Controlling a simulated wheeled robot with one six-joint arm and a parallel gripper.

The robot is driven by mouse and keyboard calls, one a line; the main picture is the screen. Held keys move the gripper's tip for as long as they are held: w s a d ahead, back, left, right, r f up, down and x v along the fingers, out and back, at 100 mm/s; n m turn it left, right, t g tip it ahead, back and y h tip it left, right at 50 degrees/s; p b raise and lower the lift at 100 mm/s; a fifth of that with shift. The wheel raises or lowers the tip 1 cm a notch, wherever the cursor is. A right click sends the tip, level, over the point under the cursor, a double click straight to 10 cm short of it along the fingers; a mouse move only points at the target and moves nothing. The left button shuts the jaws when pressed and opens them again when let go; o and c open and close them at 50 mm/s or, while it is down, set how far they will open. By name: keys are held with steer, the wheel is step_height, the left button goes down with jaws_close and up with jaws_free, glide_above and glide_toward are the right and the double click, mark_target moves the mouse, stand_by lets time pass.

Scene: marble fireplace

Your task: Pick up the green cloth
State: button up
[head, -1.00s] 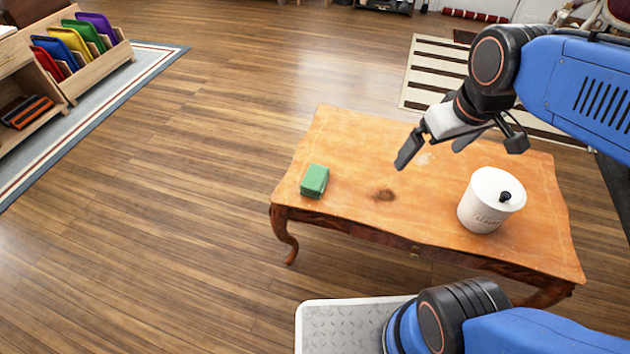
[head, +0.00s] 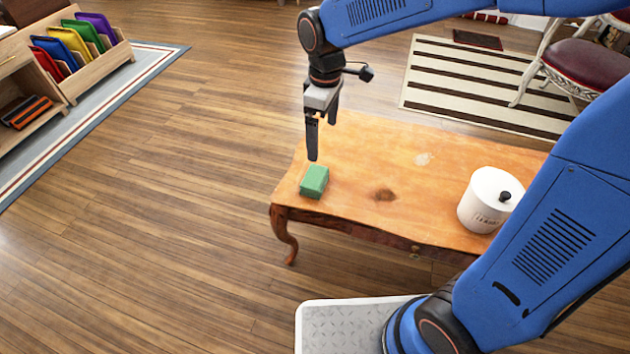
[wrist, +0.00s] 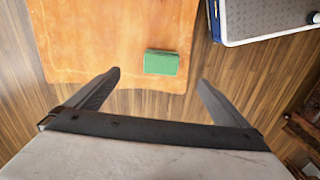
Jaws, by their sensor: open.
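The green cloth (head: 314,181) is a small folded block lying on the left end of the wooden table (head: 440,163). In the wrist view the cloth (wrist: 161,62) lies near the table's edge, ahead of my fingers and between their lines. My gripper (head: 318,150) points down above the cloth, apart from it. In the wrist view my gripper (wrist: 160,80) has its two fingers spread wide with nothing between them.
A white lidded canister (head: 489,200) stands on the right part of the table. A shelf rack with coloured trays (head: 75,42) stands at the far left. A striped rug (head: 480,80) and a chair (head: 590,60) are behind. The table's middle is clear.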

mark_target(315, 176)
steer(key=shift+n, duration=0.3)
steer(key=f, duration=0.6)
steer(key=a+f, duration=0.1)
steer(key=f, duration=0.5)
steer(key=a+f, duration=0.1)
steer(key=f, duration=0.5)
steer(key=shift+w+f, duration=0.15)
steer(key=shift+w, duration=0.05)
steer(key=shift+c, duration=0.3)
steer(key=c, duration=1.2)
steer(key=shift+o, duration=0.2)
step_height(315, 176, up, 10)
steer(key=shift+r, duration=0.1)
